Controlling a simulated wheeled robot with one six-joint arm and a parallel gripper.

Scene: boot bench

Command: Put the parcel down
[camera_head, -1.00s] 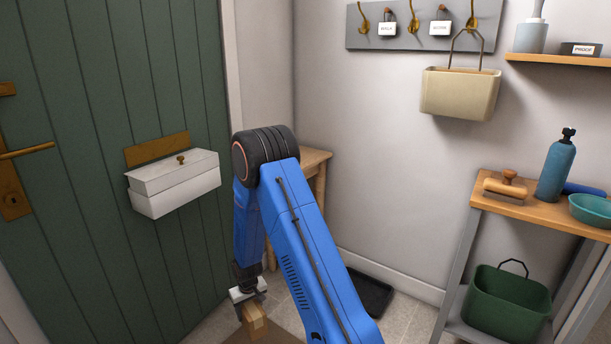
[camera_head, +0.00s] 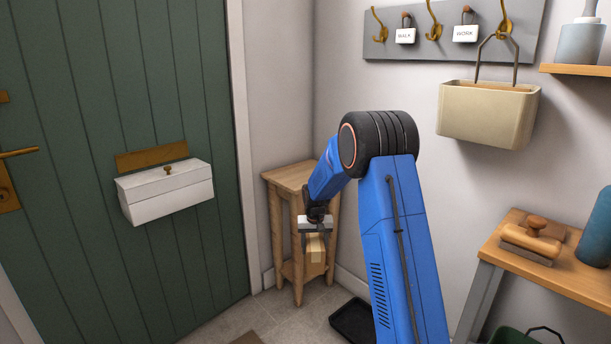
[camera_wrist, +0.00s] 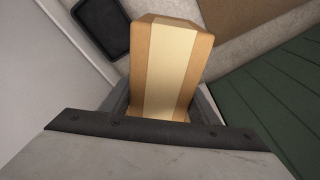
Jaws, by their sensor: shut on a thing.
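The parcel (camera_head: 315,250) is a small brown box with a paler tape band. My gripper (camera_head: 314,232) is shut on it and holds it in the air, in front of the small wooden stool (camera_head: 290,177) in the head view. The parcel hides part of the stool's legs and lower shelf. In the wrist view the parcel (camera_wrist: 172,65) sticks out from between the jaws (camera_wrist: 160,105), with floor beyond it. The stool's top looks bare where it shows; my arm covers its right side.
A white box (camera_head: 167,192) is fixed on the green door at left. A black tray (camera_head: 352,320) lies on the floor by the wall. A wooden bench (camera_head: 560,268) with a brush stands at right. A beige bin (camera_head: 487,112) hangs from a hook.

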